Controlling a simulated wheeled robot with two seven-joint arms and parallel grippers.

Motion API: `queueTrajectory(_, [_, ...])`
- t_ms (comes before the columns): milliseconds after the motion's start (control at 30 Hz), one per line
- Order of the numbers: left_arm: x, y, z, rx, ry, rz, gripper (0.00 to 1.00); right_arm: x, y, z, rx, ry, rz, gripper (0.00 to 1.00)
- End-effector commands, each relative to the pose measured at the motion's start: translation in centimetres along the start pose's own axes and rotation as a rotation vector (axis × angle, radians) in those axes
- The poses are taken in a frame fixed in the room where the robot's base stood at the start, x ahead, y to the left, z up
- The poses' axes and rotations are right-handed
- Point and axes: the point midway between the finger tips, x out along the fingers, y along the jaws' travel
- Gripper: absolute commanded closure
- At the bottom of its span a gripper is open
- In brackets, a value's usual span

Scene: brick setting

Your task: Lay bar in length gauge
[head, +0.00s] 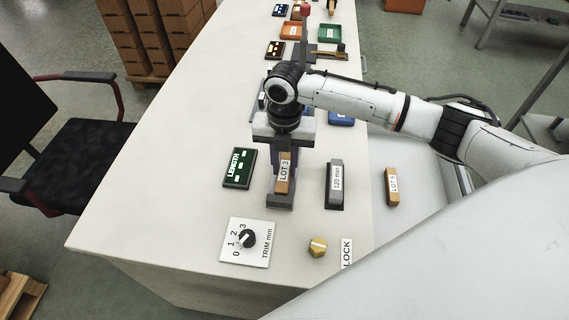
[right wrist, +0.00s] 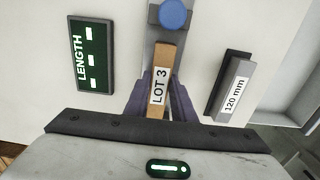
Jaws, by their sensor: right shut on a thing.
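The wooden bar labelled LOT 3 (head: 282,184) is in line with the grey length gauge (head: 281,202), over its channel. I cannot tell whether it rests on the gauge or is just above it. My right gripper (head: 284,160) is above the gauge, shut on the bar. In the right wrist view the purple fingers flank the bar (right wrist: 160,85), and a blue round part (right wrist: 173,14) shows at the gauge's end. The green LENGTH display (head: 239,168) left of the gauge shows only dashes. My left gripper is not in view.
A grey 120 mm block (head: 335,178) sits in a dark holder right of the gauge. Another wooden LOT bar (head: 392,187) lies farther right. A TRIM dial (head: 248,239) and a yellow LOCK knob (head: 318,246) are at the near end. Coloured trays (head: 330,32) stand at the far end.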

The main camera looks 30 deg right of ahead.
Motion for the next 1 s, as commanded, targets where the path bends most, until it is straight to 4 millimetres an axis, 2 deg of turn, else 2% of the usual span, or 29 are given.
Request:
queueTrajectory(200, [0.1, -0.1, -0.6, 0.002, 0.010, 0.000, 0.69, 0.2, 0.0, 0.0, 0.000, 0.001, 0.000, 1.00])
queueTrajectory(233, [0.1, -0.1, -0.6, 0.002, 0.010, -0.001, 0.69, 0.2, 0.0, 0.0, 0.000, 0.000, 0.000, 0.72])
queueTrajectory(300, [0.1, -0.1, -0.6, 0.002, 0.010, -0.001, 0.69, 0.2, 0.0, 0.0, 0.000, 0.001, 0.000, 0.60])
queueTrajectory(333, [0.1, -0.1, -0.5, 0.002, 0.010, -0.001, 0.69, 0.2, 0.0, 0.0, 0.000, 0.001, 0.000, 0.58])
queueTrajectory(667, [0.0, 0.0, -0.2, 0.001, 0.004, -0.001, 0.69, -0.1, 0.0, 0.0, 0.000, 0.000, 0.001, 0.58])
queueTrajectory(833, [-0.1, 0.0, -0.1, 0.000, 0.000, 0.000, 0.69, -2.4, 0.1, 0.0, 0.000, -0.001, 0.002, 0.58])
queueTrajectory(1000, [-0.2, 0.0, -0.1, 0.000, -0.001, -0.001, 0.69, -6.2, 0.1, 0.1, -0.001, -0.003, 0.004, 0.58])
